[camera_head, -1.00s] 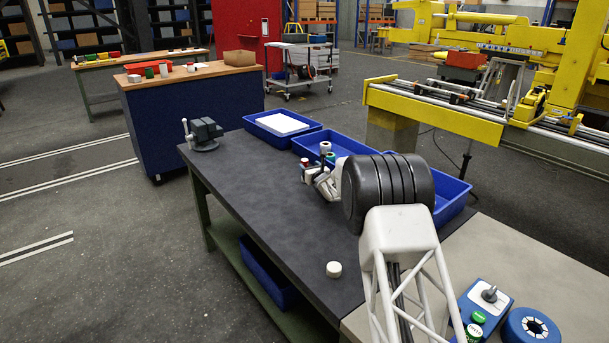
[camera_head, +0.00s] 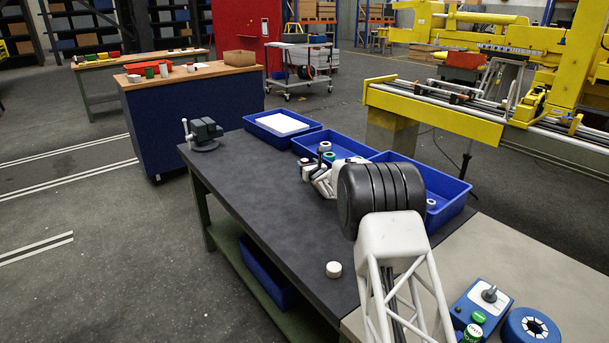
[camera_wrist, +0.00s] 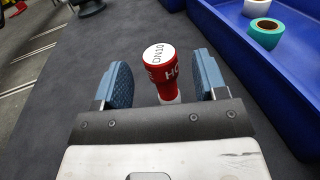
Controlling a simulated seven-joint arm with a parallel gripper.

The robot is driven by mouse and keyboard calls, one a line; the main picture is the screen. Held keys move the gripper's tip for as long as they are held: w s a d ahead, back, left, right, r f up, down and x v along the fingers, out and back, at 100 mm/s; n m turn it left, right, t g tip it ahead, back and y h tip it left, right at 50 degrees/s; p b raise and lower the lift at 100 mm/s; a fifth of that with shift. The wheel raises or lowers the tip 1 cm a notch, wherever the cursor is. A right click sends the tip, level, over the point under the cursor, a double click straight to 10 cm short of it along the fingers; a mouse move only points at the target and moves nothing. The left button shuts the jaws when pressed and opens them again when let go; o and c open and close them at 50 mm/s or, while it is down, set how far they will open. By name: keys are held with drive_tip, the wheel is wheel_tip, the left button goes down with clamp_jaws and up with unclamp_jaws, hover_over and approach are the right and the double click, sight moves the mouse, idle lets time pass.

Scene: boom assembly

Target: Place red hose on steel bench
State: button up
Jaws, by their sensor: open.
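The red hose (camera_wrist: 159,70) stands upright in the wrist view, a red cylinder with a white top marked DN10. It is between the two blue fingers of my gripper (camera_wrist: 161,82), with a gap on each side. My gripper is open and its lower end hides the hose's foot. In the head view, a small red and white piece (camera_head: 305,163) shows at my gripper (camera_head: 313,171), mostly hidden by my wrist. The dark-topped bench (camera_head: 270,210) with green legs lies beneath; it appears to be the steel bench.
Blue trays line the bench's back edge: one with white sheets (camera_head: 283,122), one in the middle (camera_head: 307,145), one at right (camera_head: 455,192). A grey vise (camera_head: 203,134) and white puck (camera_head: 333,269) sit on the bench. The left top is clear.

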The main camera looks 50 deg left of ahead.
sight(303, 160)
drive_tip(key=shift+x, duration=2.25)
drive_tip(key=shift+c, duration=0.4)
drive_tip(key=shift+r, duration=0.1)
clamp_jaws()
